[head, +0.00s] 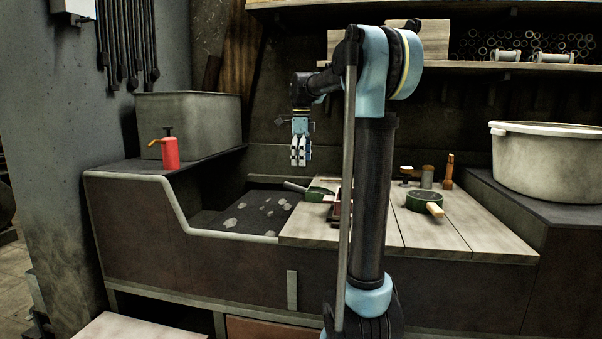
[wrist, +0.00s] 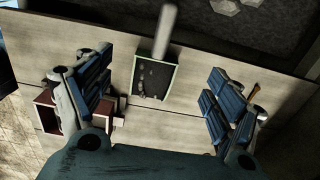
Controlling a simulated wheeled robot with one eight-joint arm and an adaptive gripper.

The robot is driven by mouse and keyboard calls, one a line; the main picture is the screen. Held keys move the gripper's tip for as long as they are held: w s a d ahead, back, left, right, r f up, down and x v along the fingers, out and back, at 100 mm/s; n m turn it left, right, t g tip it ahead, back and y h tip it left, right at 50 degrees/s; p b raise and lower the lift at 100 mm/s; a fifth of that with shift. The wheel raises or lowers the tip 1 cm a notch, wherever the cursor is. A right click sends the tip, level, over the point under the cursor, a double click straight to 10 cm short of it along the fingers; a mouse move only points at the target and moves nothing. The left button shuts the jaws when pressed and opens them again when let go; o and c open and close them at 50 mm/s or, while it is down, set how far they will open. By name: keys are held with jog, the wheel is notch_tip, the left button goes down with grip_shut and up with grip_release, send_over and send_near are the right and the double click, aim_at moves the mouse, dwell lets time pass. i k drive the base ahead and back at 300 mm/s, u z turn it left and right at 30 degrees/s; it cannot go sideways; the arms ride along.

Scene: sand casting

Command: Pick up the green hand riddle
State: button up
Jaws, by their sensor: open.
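A green-rimmed, square tool with a dark, speckled inside and a pale grey handle, apparently the green hand riddle (wrist: 152,80), lies on the planks in the wrist view. In the head view it is the green piece (head: 320,194) at the plank edge, its handle pointing left over the sand pit. My gripper (head: 301,160) hangs above it, pointing down, empty. In the wrist view my gripper (wrist: 160,82) has its fingers wide apart on either side of the tool, not visibly touching it. A second green, round tool with a wooden handle (head: 427,202) lies further right.
A reddish box (wrist: 45,117) sits left of the tool in the wrist view. The sand pit (head: 245,215) lies left of the planks. A red pump bottle (head: 169,150), a grey bin (head: 190,122) and a large pale tub (head: 545,165) stand around. Small bottles stand behind the round tool.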

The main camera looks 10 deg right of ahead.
aim_at(419, 201)
jog(key=k, duration=1)
